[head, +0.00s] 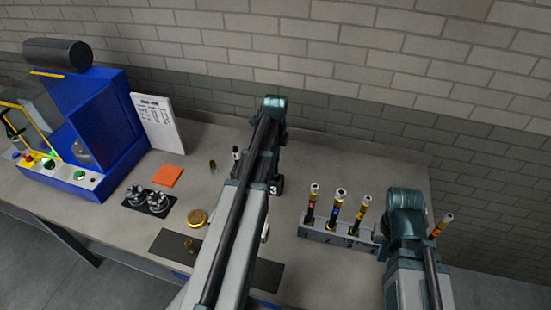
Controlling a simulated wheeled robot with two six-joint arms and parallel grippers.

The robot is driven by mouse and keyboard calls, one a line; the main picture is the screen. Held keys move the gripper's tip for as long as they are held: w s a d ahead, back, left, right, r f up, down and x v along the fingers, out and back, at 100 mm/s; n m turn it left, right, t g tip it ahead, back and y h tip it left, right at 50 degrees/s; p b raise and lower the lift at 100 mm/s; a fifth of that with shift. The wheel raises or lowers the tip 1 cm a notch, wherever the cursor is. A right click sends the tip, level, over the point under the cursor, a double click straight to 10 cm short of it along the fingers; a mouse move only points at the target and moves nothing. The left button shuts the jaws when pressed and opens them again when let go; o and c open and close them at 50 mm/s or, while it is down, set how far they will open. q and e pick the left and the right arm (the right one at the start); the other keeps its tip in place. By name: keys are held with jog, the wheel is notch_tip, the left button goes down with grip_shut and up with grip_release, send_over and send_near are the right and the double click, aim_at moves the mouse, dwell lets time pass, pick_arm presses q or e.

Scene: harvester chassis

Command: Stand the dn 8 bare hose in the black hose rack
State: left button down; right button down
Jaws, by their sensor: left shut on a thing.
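My right gripper's fingers are hidden. I cannot make out which hose is dn 8.
A blue machine (100,130) and a white printed sheet (156,122) stand at the left. An orange square (167,176), metal fittings (150,198), a brass disc (197,217) and dark mats (168,245) lie left of my arm. A black block marked 3 (277,185) is beside it.

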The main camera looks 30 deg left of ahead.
pick_arm(q)
jog(key=shift+f+b, duration=2.8)
jog(key=shift+f, duration=0.2)
jog(key=shift+r, duration=0.1)
jog(key=c, duration=0.7)
grip_release()
jog(key=shift+r, duration=0.1)
notch_tip(320, 180, up, 14)
jog(key=p, duration=1.4)
jog(key=shift+f, duration=0.2)
